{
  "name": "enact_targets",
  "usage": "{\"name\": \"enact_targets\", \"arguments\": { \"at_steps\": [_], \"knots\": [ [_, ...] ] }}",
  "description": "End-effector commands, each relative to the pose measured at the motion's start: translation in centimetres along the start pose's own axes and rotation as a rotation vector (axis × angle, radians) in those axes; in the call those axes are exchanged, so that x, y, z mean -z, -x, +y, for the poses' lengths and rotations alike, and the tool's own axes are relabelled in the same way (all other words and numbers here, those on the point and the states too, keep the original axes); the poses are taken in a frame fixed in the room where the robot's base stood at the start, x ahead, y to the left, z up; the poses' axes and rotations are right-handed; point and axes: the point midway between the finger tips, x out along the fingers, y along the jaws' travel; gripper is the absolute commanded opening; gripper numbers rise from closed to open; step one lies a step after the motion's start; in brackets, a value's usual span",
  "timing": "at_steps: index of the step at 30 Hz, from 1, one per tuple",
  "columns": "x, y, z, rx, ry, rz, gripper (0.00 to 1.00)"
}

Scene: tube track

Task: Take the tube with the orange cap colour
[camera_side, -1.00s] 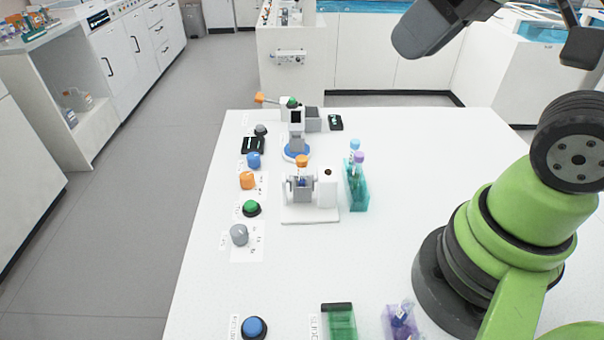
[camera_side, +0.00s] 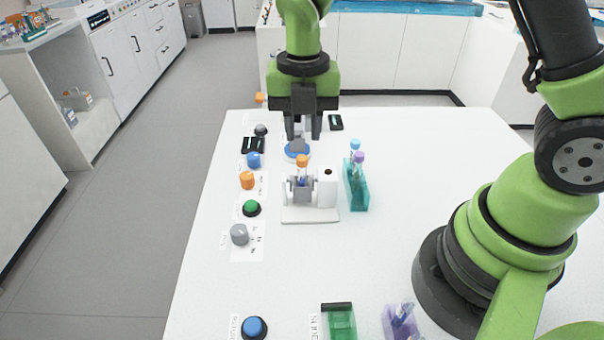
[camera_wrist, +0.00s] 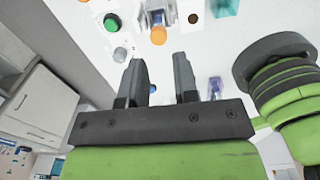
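The tube with the orange cap (camera_side: 302,161) stands upright in a white device (camera_side: 310,214) on the table. Its orange cap also shows in the wrist view (camera_wrist: 158,36), just beyond the fingertips. My gripper (camera_side: 303,132) points down and appears behind the tube in the side view, apart from it. In the wrist view my gripper (camera_wrist: 159,60) is open with nothing between its fingers. The lower part of the tube is partly hidden by the device.
A teal rack (camera_side: 357,194) with blue- and purple-capped tubes stands right of the device. Orange (camera_side: 247,180), green (camera_side: 251,208) and grey (camera_side: 239,234) controls line the left side. A green box (camera_side: 341,322) and a purple rack (camera_side: 401,322) are in front. The table centre is clear.

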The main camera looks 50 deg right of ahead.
Motion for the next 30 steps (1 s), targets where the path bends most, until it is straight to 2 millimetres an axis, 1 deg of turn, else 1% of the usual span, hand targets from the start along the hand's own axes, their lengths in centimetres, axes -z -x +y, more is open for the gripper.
{"name": "enact_targets", "arguments": {
  "at_steps": [1,3,8,16,19,26,27,28,29,30],
  "knots": [
    [0.1,-0.9,-0.1,0.005,-0.001,0.004,0.28],
    [0.1,-1.7,-0.1,0.004,-0.003,0.004,0.28],
    [0.0,-2.9,0.0,0.002,-0.004,0.002,0.28],
    [-0.1,-6.8,0.1,0.002,-0.006,0.002,0.28],
    [-0.2,-7.5,0.1,0.000,-0.006,0.000,0.28],
    [-0.2,-7.6,0.1,-0.002,-0.006,-0.001,0.28],
    [-0.2,-7.6,0.1,-0.002,-0.006,-0.001,0.19],
    [-0.2,-7.6,0.2,-0.002,-0.006,-0.001,0.12],
    [-0.2,-7.6,0.2,-0.002,-0.006,-0.001,0.07],
    [-0.2,-7.6,0.2,-0.002,-0.006,-0.001,0.07]
  ]
}}
